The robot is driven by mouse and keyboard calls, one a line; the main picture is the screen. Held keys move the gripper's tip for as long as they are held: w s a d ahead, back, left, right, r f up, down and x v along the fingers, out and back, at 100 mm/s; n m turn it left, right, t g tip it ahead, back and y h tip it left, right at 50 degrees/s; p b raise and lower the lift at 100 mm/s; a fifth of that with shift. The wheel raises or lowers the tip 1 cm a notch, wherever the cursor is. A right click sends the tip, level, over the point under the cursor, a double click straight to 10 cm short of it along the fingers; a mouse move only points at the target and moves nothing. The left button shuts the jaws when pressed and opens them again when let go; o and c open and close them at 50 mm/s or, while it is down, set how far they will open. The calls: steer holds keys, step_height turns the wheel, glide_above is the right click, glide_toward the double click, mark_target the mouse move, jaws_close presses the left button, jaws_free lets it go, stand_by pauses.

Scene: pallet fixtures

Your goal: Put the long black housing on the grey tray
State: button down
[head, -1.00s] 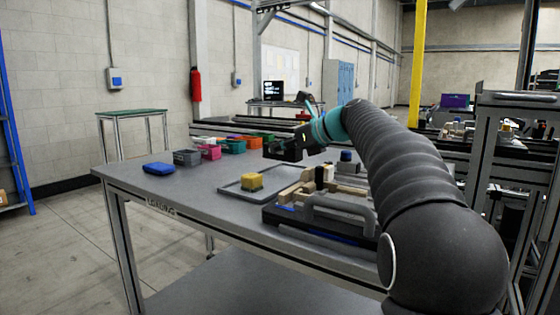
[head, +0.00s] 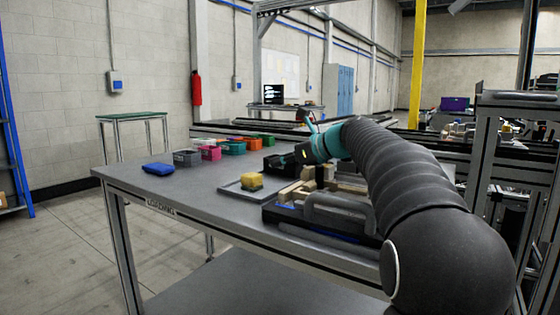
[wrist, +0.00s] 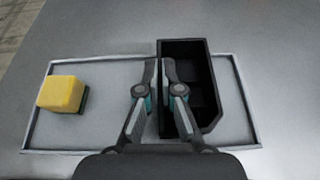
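The long black housing (wrist: 200,75) is an open, box-like part with one slanted corner. In the wrist view it lies over the right part of the grey tray (wrist: 110,145) and covers part of its back rim. My gripper (wrist: 159,62) has one finger on each side of the housing's left wall, closed on it. In the head view the housing (head: 279,163) is low by the back right of the tray (head: 228,189), partly hidden by my gripper (head: 300,156). Whether it touches the tray cannot be told.
A yellow block (wrist: 61,94) sits on a small dark base at the tray's left. Coloured bins (head: 233,147) line the table's back. A blue box (head: 158,169) lies at far left. Wooden blocks and a grey-handled fixture (head: 335,206) stand right of the tray.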

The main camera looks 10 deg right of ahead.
steer(key=c, duration=1.3)
jaws_free()
steer(key=shift+f, duration=0.2)
steer(key=shift+w+r, duration=0.1)
steer(key=shift+r, duration=0.35)
steer(key=p+v, duration=0.1)
steer(key=v, duration=1.1)
steer(key=shift+r, duration=0.2)
